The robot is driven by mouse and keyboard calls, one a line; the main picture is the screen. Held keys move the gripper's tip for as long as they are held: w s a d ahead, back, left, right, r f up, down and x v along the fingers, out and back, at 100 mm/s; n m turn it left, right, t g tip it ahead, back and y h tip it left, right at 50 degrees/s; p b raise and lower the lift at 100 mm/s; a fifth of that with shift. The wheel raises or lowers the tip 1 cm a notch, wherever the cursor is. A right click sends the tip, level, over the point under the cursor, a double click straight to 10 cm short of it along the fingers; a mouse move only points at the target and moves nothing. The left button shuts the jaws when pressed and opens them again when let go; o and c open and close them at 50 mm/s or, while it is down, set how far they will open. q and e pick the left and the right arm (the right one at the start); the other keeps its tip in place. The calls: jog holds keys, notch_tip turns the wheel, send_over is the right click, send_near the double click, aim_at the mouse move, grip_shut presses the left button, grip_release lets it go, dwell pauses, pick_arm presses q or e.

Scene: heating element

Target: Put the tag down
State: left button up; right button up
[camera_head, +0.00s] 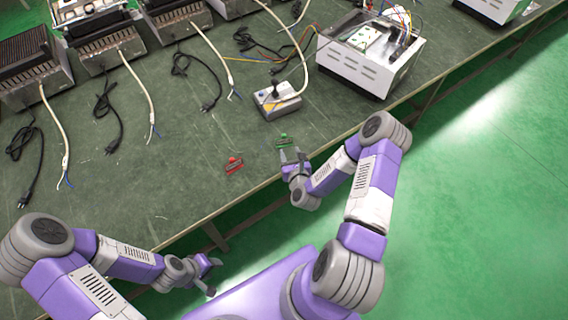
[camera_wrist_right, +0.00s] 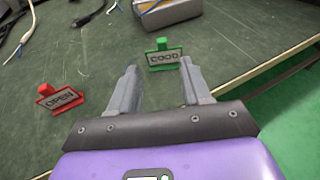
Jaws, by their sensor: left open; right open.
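A green tag reading "GOOD" (camera_head: 283,141) stands upright on the table near its front edge. In the right wrist view the green tag (camera_wrist_right: 164,56) is just beyond and between my open fingertips. A red tag reading "OPEN" (camera_head: 234,164) stands to its left; it also shows at the left of the right wrist view (camera_wrist_right: 60,98). My right gripper (camera_head: 292,157) is open and empty, close to the green tag. My left gripper (camera_head: 211,273) is open and empty, off the table's front edge.
The dark green table (camera_head: 190,180) carries a grey control box (camera_head: 278,101) with a cable and a white open unit with wires (camera_head: 370,55). Several heater units with loose cables line the back left. The table front around the tags is clear.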

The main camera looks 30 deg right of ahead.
jog(key=s+a+f+n+g+y, duration=0.3)
jog(key=a+n, duration=0.4)
jog(key=n, duration=0.2)
jog(key=s+a+f+n+g+y, duration=0.2)
jog(key=s+a+f+n+y, duration=0.15)
jog(key=a+n, duration=0.45)
jog(key=s+a+n+g+y, duration=0.1)
jog(key=s+a+n+g, duration=0.2)
jog(key=s+n, duration=0.3)
jog(key=s+a+f+n+g+y, duration=0.1)
jog(key=s+a+n+g, duration=0.2)
jog(key=n, duration=1)
jog(key=s+g, duration=0.2)
jog(key=s, duration=0.2)
jog(key=shift+s+a+n, duration=0.2)
jog(key=shift+n, duration=0.1)
